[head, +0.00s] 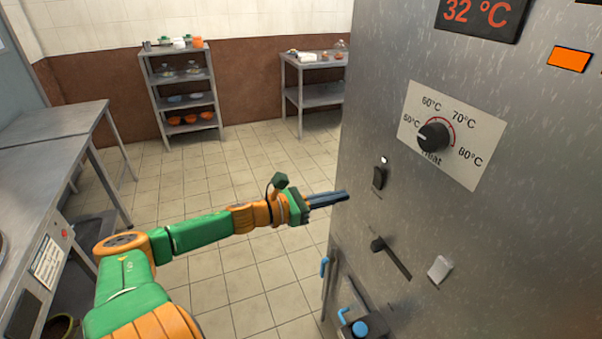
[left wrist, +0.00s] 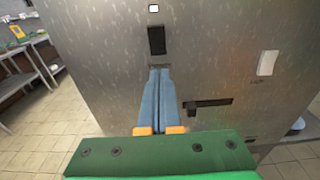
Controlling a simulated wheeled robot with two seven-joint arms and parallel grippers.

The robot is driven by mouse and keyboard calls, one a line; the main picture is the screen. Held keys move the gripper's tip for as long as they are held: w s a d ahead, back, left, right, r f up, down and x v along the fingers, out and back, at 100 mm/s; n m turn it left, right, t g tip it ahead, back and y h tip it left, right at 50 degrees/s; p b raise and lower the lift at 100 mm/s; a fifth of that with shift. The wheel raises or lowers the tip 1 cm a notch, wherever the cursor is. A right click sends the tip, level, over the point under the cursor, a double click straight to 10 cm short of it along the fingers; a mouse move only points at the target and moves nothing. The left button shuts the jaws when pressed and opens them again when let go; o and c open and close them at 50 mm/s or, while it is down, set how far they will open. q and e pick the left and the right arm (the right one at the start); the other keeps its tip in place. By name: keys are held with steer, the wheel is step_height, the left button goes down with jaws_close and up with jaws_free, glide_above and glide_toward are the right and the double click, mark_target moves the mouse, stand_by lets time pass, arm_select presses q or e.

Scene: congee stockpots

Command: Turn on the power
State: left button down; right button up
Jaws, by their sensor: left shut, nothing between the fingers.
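A black rocker switch (head: 379,178) sits on the steel front panel of the machine (head: 500,240), below a small lit white lamp (head: 384,159). In the left wrist view the switch (left wrist: 156,40) is straight ahead of the fingertips, with the lamp (left wrist: 153,8) above it. My left gripper (head: 346,196) is shut and empty. Its blue fingers point at the panel, just below and left of the switch in the head view. In the left wrist view the fingertips (left wrist: 159,72) appear below the switch. I cannot tell whether they touch the panel. My right gripper is out of view.
The panel also carries a heat knob (head: 434,136), a display reading 32 °C (head: 478,14), an orange light (head: 570,59), a black lever in a slot (head: 378,244) and a white switch (head: 440,269). The tiled floor (head: 230,270) at left is clear.

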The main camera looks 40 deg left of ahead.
arm_select(q)
steer(key=s+a+f+p, duration=0.1)
steer(key=s+a, duration=0.1)
steer(key=s, duration=0.3)
steer(key=shift+s+a+f+p, duration=0.2)
steer(key=shift+s+a+p, duration=0.05)
steer(key=shift+a+p, duration=0.05)
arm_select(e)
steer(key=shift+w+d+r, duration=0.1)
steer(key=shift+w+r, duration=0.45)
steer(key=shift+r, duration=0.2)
